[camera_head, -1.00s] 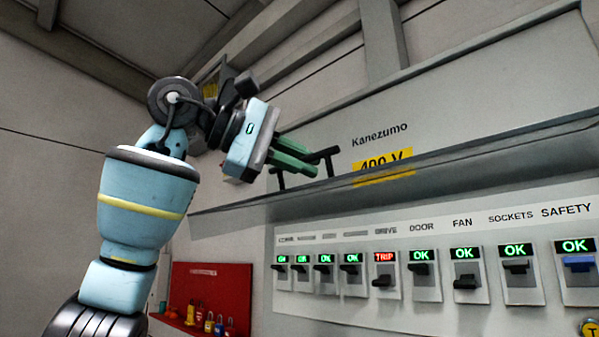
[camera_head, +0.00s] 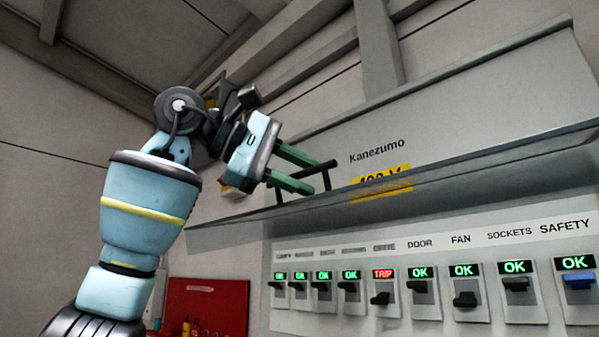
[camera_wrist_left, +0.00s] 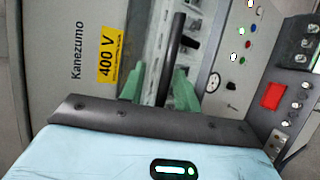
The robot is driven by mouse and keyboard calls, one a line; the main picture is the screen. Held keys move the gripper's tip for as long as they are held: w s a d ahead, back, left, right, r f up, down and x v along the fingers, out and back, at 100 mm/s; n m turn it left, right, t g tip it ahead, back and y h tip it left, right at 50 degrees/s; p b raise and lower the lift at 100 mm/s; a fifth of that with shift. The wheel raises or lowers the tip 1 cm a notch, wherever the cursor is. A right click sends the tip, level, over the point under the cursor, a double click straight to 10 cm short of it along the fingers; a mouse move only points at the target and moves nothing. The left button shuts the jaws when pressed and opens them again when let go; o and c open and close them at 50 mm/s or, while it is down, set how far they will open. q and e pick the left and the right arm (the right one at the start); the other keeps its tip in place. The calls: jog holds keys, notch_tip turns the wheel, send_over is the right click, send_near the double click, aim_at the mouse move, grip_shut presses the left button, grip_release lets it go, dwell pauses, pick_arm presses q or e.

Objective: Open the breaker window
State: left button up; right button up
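The breaker window (camera_head: 450,172) is a see-through pane, seen nearly edge-on in the head view. It stands swung up and out above the row of breakers, which are uncovered below it. Its black bar handle (camera_head: 326,178) is near the pane's left part. My left gripper (camera_head: 315,177) is at the handle with its green fingers spread apart. In the left wrist view the dark handle bar (camera_wrist_left: 176,40) runs between the two fingers (camera_wrist_left: 160,88), with visible gaps; I cannot tell whether either finger touches it. My right gripper is not in view.
The breaker row (camera_head: 421,287) has several green OK displays and one red TRIP display (camera_head: 382,274). A red board (camera_head: 208,300) with small items hangs lower left. The wrist view shows a panel with a red square (camera_wrist_left: 273,96) and several knobs at right.

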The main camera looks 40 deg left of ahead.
pick_arm(q)
jog(key=shift+s, duration=0.1)
jog(key=v, duration=0.7)
jog(key=shift+s+a, duration=0.25)
jog(key=shift+r, duration=0.15)
dwell(0.4)
